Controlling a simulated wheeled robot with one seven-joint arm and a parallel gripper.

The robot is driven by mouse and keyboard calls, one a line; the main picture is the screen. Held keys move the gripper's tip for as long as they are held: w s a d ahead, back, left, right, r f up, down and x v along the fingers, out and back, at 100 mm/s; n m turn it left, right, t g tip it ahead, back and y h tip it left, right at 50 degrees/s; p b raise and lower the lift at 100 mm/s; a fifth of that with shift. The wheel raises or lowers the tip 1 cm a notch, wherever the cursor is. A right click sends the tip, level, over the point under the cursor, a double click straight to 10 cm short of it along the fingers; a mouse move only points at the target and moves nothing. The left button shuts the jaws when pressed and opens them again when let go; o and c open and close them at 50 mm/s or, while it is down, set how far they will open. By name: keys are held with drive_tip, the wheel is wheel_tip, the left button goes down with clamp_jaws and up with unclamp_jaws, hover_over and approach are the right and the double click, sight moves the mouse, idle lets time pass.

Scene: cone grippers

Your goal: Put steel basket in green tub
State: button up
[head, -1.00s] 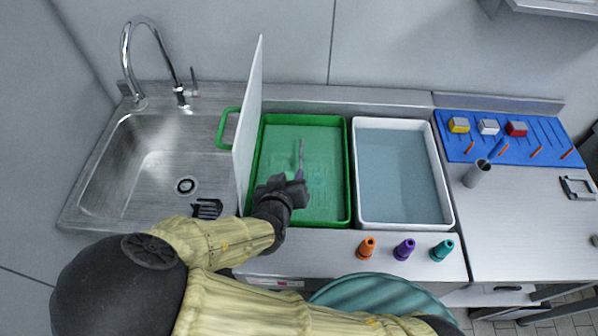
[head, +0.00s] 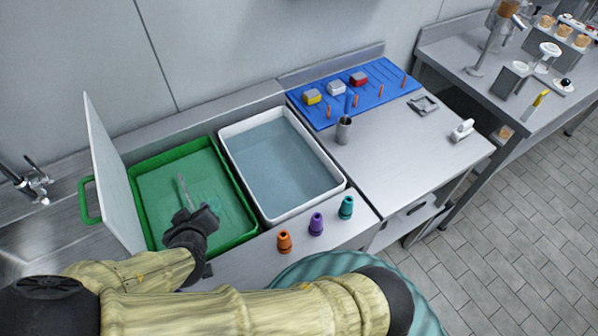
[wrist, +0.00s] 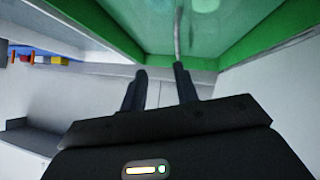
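The green tub (head: 238,190) stands on the counter at the left, with a white upright panel at its left side. A thin pale steel strip (head: 183,188) stands up inside the tub; it looks like part of the steel basket, whose body I cannot make out clearly. My gripper (head: 203,214) is over the tub's front part, just in front of the strip. In the wrist view my gripper (wrist: 160,78) has its two fingers apart, with nothing visible between them. The strip (wrist: 178,35) shows just beyond the right finger's tip; I cannot tell whether they touch.
A white tub (head: 335,186) of bluish water stands right of the green one. Orange (head: 284,241), purple (head: 316,224) and teal (head: 346,207) cones stand in front. A steel cup (head: 343,132) stands near the blue board (head: 385,88). The counter right of the cup is mostly clear.

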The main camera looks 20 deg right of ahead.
drive_tip(key=w+d+m+g, duration=0.25)
drive_tip(key=d+g, duration=0.35)
drive_tip(key=d, duration=0.5)
drive_tip(key=s+d+r+g, duration=0.1)
drive_tip(key=d+r, duration=0.3)
drive_tip(key=d, duration=0.4)
drive_tip(key=s+d+r+m+g, duration=0.1)
drive_tip(key=s+d+r, duration=0.3)
drive_tip(key=d, duration=0.4)
drive_tip(key=shift+s+r, duration=0.2)
drive_tip(key=shift+r, duration=0.4)
